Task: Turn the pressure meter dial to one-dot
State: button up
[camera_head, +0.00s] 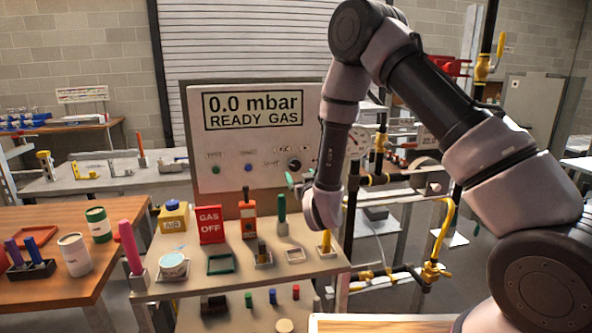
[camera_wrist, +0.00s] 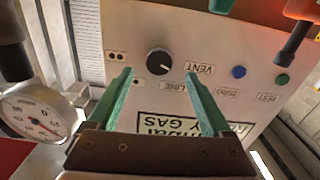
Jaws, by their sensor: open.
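The pressure meter (camera_head: 255,150) is a pale upright panel reading "0.0 mbar READY GAS". Its black round dial (camera_head: 294,164) sits at the panel's lower right. In the wrist view the panel is upside down and the dial (camera_wrist: 158,61) is near the middle, with a small pale mark on its lower right edge. Labels surround it: a one-dot label (camera_wrist: 137,83), a two-dot label (camera_wrist: 116,56) and VENT (camera_wrist: 201,69). My gripper (camera_wrist: 158,74) is open, green fingers apart and empty, with the dial between and beyond the fingertips. Contact is not visible.
Green (camera_head: 215,169) and blue (camera_head: 248,168) buttons sit left of the dial. Below, the bench (camera_head: 240,260) holds a red GAS OFF sign (camera_head: 209,224) and upright tools. A round gauge (camera_head: 357,142) and pipes stand close right of the panel.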

aim_at(294, 166)
jog(key=x, duration=0.6)
jog(key=shift+w, duration=0.1)
grip_shut()
jog(key=shift+m, duration=0.3)
jog(key=m, duration=0.3)
jog(key=shift+m, duration=0.4)
jog(key=m, duration=0.4)
jog(key=shift+a+m, duration=0.1)
jog(key=shift+m, duration=0.2)
jog(key=m, duration=0.4)
jog(key=shift+m, duration=0.3)
jog(key=shift+r+m, duration=0.15)
jog(key=shift+m, duration=1.85)
